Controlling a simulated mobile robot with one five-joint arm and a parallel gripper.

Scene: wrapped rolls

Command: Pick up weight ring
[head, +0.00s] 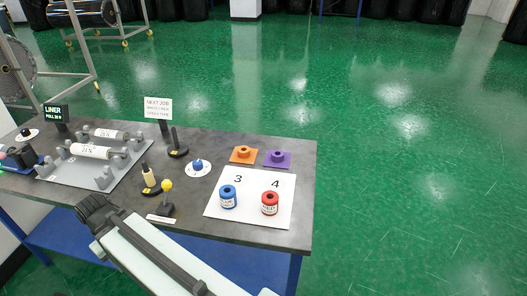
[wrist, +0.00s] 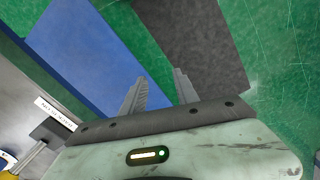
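No object is clearly labelled as the weight ring. The ring-like things are a blue ring-shaped cylinder (head: 228,197) under the number 3 and a red one (head: 270,204) under the number 4. Both stand upright and apart on a white board (head: 248,222) at the table's right end. My gripper (wrist: 160,76) shows two separated fingers with nothing between them in the wrist view. In the head view, my arm's dark end is at the table's front edge, left of and apart from both rings. Neither ring is in the wrist view.
An orange block (head: 243,154) and a purple block (head: 278,158) sit behind the board. A yellow-ball post (head: 166,190), a tan-handled post (head: 148,178) and a blue knob on a white disc (head: 197,166) stand left of it. White rolls (head: 90,150) rest on a rack farther left.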

